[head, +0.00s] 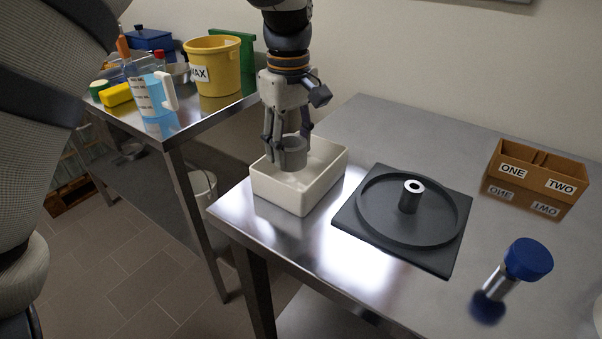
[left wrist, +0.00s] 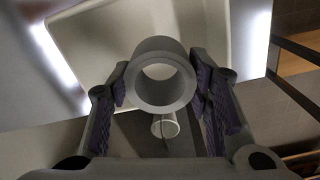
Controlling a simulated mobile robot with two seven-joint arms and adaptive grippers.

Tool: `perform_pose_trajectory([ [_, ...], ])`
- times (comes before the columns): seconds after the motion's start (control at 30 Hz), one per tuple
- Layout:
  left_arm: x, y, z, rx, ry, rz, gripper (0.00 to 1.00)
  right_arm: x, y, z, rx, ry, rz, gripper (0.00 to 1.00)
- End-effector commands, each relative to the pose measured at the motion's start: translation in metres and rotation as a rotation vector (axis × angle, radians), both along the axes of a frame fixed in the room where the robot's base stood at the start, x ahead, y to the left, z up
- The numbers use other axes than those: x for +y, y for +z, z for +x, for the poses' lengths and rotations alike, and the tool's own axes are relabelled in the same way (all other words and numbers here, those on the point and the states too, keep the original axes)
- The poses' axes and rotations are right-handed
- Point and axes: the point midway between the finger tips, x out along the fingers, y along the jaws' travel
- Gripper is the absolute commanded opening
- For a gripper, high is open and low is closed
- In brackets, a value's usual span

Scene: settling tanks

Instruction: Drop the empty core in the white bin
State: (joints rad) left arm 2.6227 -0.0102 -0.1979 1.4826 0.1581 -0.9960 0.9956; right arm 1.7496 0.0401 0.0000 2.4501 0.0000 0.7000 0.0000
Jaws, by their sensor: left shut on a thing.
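The empty core (head: 293,157) is a short grey tube. My left gripper (head: 286,140) points down and is shut on it, with a finger on each side. In the left wrist view the core (left wrist: 181,94) shows its open round end between the finger pads. The white bin (head: 312,201) is a shallow open tray on the left end of the steel table. In the head view the core overlaps the bin's opening. In the left wrist view the bin (left wrist: 100,45) lies behind the core, whose lower part shows past the bin's edge. My right gripper is not in view.
A black plate (head: 440,262) with a raised ring and a central post (head: 409,199) sits right of the bin. A brown two-part box (head: 538,178) and a blue-capped item (head: 528,258) stand further right. A side table at left holds a yellow bucket (head: 220,70) and a jug (head: 150,97).

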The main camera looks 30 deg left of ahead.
Motion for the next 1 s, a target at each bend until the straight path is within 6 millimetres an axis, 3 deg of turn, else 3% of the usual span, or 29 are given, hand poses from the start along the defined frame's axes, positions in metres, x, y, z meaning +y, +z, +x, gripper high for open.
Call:
perform_pose_trajectory([
  [0.07,0.000,0.001,0.000,-0.001,0.000,0.000,0.29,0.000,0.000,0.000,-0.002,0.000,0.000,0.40],
  [0.1,0.000,0.001,0.000,-0.001,0.000,0.000,0.52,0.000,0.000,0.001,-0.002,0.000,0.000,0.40],
  [0.2,0.000,0.001,0.000,-0.001,0.000,0.000,0.69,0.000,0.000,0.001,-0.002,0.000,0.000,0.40],
  [0.47,0.000,0.001,0.000,-0.001,0.000,0.000,0.69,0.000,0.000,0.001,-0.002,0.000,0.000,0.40],
  [0.57,0.000,0.011,0.000,-0.003,0.000,0.001,0.69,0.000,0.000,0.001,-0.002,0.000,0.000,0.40],
  [0.8,0.000,0.074,0.000,-0.007,0.000,0.001,0.69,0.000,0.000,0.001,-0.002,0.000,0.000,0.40],
  [1.0,0.000,0.113,0.000,-0.003,0.001,0.000,0.69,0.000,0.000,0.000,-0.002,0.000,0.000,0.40],
])
